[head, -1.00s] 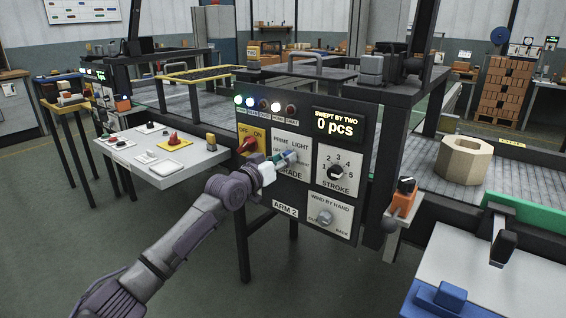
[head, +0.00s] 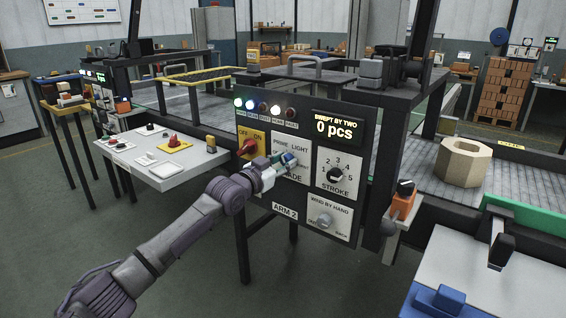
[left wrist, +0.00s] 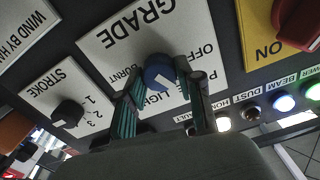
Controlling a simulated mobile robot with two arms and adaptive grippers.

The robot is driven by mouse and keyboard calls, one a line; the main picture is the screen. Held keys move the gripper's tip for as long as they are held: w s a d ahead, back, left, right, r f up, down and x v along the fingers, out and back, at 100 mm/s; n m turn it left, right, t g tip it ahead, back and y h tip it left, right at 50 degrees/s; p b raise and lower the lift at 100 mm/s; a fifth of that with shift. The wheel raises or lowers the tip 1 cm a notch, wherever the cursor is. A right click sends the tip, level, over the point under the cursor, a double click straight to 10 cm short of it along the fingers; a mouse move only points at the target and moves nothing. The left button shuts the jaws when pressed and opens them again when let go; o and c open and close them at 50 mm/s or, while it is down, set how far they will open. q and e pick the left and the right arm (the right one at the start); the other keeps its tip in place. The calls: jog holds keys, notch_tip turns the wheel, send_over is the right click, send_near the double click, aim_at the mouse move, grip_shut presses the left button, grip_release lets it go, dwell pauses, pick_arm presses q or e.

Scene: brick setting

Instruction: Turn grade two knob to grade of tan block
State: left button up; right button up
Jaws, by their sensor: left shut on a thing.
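The grade knob (left wrist: 159,74) is blue with a white pointer mark. It sits on the white GRADE plate (left wrist: 110,42) with words around it, seen upside down in the left wrist view. The mark points toward the PRIME and LIGHT words; I cannot tell exactly which. My left gripper (left wrist: 160,80) is shut on the knob, one finger on each side. In the head view the left gripper (head: 278,166) reaches the panel and partly covers the plate. The tan block (head: 463,162), eight-sided with a hole, lies on the conveyor at the right. My right gripper is not in view.
The panel also has a red OFF/ON switch (head: 249,147), a STROKE knob (head: 336,175), a WIND BY HAND knob (head: 324,220) and a row of lamps. The display (head: 334,129) reads "SWEPT BY TWO 0 pcs". A white side table (head: 190,178) stands left of the panel.

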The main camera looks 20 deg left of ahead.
pick_arm(q)
jog(key=o, duration=1.2)
jog(key=shift+c, duration=0.2)
jog(key=v, duration=1.2)
